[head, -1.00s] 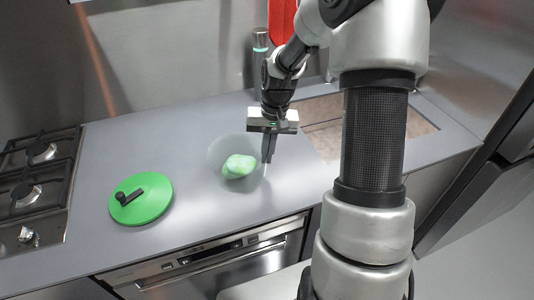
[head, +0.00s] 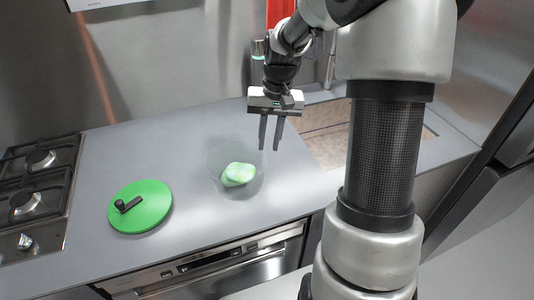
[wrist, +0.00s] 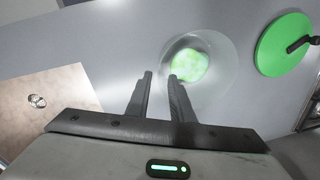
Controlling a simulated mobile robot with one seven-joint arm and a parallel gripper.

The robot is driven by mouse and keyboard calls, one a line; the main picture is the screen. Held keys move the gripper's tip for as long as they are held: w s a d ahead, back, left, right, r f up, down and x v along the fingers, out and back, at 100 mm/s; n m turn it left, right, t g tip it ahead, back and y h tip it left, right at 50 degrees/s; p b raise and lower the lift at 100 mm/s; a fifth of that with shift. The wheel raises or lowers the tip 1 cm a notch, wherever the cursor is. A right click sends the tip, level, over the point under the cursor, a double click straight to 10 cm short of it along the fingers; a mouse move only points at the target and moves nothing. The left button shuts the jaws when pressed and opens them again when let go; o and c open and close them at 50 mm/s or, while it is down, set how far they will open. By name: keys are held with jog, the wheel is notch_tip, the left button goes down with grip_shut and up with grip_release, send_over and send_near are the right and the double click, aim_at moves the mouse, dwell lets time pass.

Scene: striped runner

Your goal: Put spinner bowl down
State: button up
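The clear spinner bowl (head: 212,170) stands upright on the grey counter, with a pale green lump (head: 238,174) inside it. It also shows in the wrist view (wrist: 225,65). My gripper (head: 269,149) is open, with its two fingers apart and nothing held between them. It hangs at the bowl's right rim in the head view and looks slightly above it. In the wrist view the fingertips (wrist: 160,75) lie by the bowl's near-left edge, one overlapping the bowl in the picture. Whether a finger touches the rim I cannot tell.
A green lid with a black crank (head: 141,207) lies on the counter left of the bowl. A gas hob (head: 40,185) is at the far left. A sink (head: 325,132) is to the right, partly behind my arm. Counter between lid and bowl is clear.

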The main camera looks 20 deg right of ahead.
jog(key=shift+s+d+r, duration=0.1)
jog(key=shift+d+r, duration=0.05)
jog(key=shift+r, duration=0.85)
jog(key=shift+d+r, duration=0.1)
jog(key=shift+r, duration=0.9)
